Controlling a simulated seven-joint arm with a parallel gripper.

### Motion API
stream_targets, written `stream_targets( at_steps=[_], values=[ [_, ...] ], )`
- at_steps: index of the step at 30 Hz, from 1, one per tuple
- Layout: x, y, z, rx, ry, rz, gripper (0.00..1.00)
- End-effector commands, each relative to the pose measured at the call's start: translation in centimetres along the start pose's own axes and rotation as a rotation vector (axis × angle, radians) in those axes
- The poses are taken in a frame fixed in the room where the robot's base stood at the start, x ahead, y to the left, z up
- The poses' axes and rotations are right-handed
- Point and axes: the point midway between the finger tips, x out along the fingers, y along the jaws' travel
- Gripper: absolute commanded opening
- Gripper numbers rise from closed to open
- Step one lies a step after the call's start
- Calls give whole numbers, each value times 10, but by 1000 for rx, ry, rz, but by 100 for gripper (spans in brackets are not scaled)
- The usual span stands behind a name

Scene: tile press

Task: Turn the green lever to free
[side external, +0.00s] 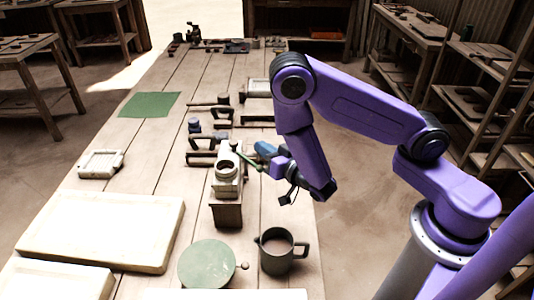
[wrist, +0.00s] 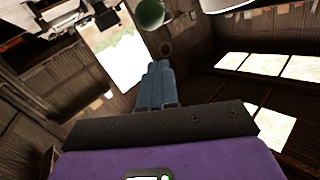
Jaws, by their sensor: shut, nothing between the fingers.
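The green lever (side external: 246,157) shows as a thin green bar at the upper part of a cream-coloured press (side external: 226,172) on a dark block. It slants down from the press toward my gripper. My gripper (side external: 262,148) has blue fingers, which are closed together and empty, just right of the press and close to the lever. Whether they touch it I cannot tell. In the wrist view the blue fingers (wrist: 159,68) are together, and a green rounded end (wrist: 148,13), probably of the lever, is just beyond their tips. No marking for free is readable.
A dark mug (side external: 281,250) and a round green plate (side external: 206,264) stand in front of the press. Several dark-handled tools (side external: 205,141) lie behind it. Pale slabs (side external: 105,230) lie at the left. The bench's left middle is mostly clear.

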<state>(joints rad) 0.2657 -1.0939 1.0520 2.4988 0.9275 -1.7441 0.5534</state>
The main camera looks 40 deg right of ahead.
Motion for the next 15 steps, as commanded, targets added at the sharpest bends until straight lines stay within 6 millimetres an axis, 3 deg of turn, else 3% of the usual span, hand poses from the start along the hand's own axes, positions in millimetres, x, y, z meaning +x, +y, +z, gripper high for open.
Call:
stream_targets(
  at_steps=[6, 15],
  values=[
    [24, 58, 19, 171, -178, 289, 0],
    [28, 113, 45, 457, -432, 617, 0]
  ],
)
